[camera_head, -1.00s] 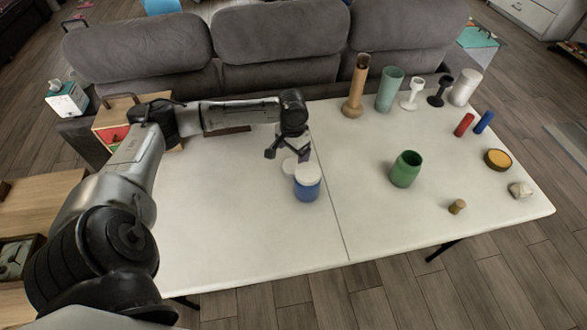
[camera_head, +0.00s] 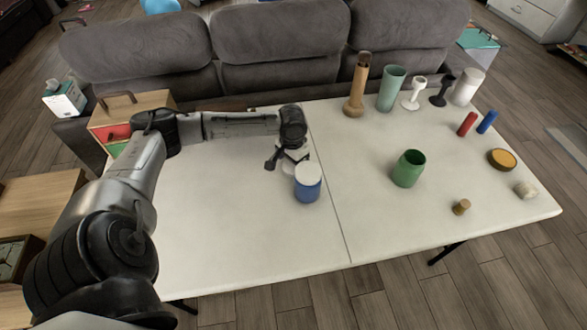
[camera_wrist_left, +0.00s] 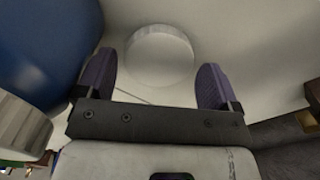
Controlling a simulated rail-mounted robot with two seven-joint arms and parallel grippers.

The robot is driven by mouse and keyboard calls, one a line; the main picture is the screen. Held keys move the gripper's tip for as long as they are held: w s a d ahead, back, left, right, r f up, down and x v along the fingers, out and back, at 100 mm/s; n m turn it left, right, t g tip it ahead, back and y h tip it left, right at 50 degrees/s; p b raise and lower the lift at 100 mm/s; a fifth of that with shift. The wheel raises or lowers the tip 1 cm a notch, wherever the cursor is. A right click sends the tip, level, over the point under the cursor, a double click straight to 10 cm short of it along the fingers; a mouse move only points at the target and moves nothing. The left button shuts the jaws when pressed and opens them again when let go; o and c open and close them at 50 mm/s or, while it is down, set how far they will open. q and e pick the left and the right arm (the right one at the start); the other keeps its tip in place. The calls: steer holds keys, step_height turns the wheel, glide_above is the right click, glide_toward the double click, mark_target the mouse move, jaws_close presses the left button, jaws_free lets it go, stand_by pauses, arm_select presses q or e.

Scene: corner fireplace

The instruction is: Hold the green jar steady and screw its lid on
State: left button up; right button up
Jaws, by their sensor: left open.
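The green jar (camera_head: 408,169) stands upright and open-topped on the right half of the white table. A loose white round lid (camera_wrist_left: 160,55) lies on the table. My left gripper (camera_head: 281,163) is low over the table beside the blue jar (camera_head: 307,188). In the left wrist view, the open purple fingers of my left gripper (camera_wrist_left: 155,85) stand on either side of the loose lid, with gaps; I cannot tell whether they touch the table. The blue jar wears its own white lid (camera_head: 307,170). In the head view the loose lid is mostly hidden. My right gripper is not in view.
Along the table's back right stand a brown vase (camera_head: 356,88), a teal cup (camera_head: 391,90) and several other objects. Red and blue cylinders, a yellow-topped dish (camera_head: 502,159), a cork (camera_head: 461,207) and a stone (camera_head: 525,190) lie right. The front left of the table is clear.

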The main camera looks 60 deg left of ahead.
mark_target(292, 166)
arm_select(q)
steer(key=shift+f, duration=0.95)
steer(key=shift+r, duration=0.1)
steer(key=shift+c, duration=0.2)
steer(key=c, duration=0.5)
step_height(292, 166, up, 18)
steer(key=p, duration=0.5)
steer(key=shift+p, duration=0.4)
